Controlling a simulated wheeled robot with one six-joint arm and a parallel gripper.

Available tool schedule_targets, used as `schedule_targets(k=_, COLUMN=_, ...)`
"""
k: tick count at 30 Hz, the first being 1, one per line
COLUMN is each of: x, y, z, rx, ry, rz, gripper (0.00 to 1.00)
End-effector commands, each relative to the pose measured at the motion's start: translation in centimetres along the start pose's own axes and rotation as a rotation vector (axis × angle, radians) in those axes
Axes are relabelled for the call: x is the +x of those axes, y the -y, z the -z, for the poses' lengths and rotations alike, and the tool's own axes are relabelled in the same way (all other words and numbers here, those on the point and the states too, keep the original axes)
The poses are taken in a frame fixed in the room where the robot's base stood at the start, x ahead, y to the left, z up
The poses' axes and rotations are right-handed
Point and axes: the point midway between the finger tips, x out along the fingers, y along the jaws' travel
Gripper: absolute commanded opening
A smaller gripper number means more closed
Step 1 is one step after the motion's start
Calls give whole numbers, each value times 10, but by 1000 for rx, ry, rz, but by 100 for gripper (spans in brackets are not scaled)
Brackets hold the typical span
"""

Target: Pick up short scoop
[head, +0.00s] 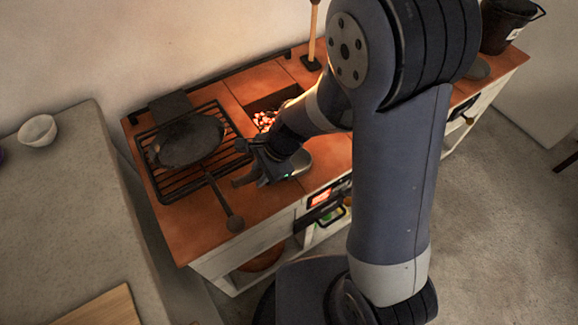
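A dark pan (190,142) sits on a black grate (172,186) at left, its long handle reaching toward the front edge. Glowing embers (264,119) lie behind my gripper. A wooden-handled tool (312,35) stands at the back. A dark bucket (506,25) is at far right.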

Motion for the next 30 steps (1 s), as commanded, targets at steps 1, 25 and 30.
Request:
schedule_targets(k=1, x=0, y=0, z=0, rx=0, ry=0, rz=0, gripper=14)
schedule_targets(k=25, x=-58, y=13, z=-24, rx=-4, ry=0, rz=6, gripper=0)
schedule_targets(k=30, x=-82, y=18, z=-34, rx=-3, ry=0, rz=4, gripper=0)
